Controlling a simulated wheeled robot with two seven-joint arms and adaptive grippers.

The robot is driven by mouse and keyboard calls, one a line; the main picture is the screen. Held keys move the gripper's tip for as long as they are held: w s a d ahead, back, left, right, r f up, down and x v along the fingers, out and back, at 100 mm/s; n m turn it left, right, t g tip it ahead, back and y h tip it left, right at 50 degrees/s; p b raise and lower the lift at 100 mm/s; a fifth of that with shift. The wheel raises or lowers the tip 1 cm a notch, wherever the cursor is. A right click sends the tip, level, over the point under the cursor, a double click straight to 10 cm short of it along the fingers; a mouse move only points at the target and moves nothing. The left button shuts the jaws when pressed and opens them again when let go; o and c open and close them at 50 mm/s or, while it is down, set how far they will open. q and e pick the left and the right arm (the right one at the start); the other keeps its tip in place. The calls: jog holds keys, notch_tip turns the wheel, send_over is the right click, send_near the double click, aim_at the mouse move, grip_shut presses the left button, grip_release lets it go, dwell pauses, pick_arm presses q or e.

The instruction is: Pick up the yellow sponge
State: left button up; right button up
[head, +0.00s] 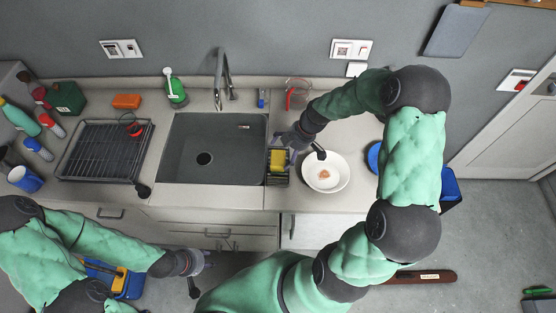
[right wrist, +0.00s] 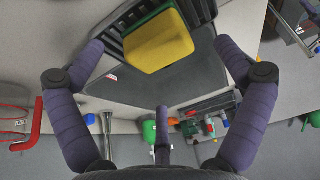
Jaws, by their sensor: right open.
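The yellow sponge (head: 277,160) sits in a dark rack (head: 277,181) at the right edge of the sink. In the right wrist view the sponge (right wrist: 158,42) shows at the top, between my spread fingers but beyond them. My right gripper (head: 297,148) is open and empty, over the counter beside the sponge; it also shows in the right wrist view (right wrist: 162,45). My left gripper (head: 203,274) is low in front of the cabinets, with its fingers apart and nothing visible between them.
The sink (head: 212,148) with its faucet (head: 222,85) is left of the rack. A white plate (head: 325,173) with food is close on the right. A red-handled item (head: 290,95) lies behind. A drying rack (head: 104,150) stands left of the sink.

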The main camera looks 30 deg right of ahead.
aim_at(282, 158)
jog(key=shift+x, duration=2.75)
jog(key=shift+w+d, duration=0.15)
jog(key=shift+w, duration=0.05)
jog(key=c, duration=1.2)
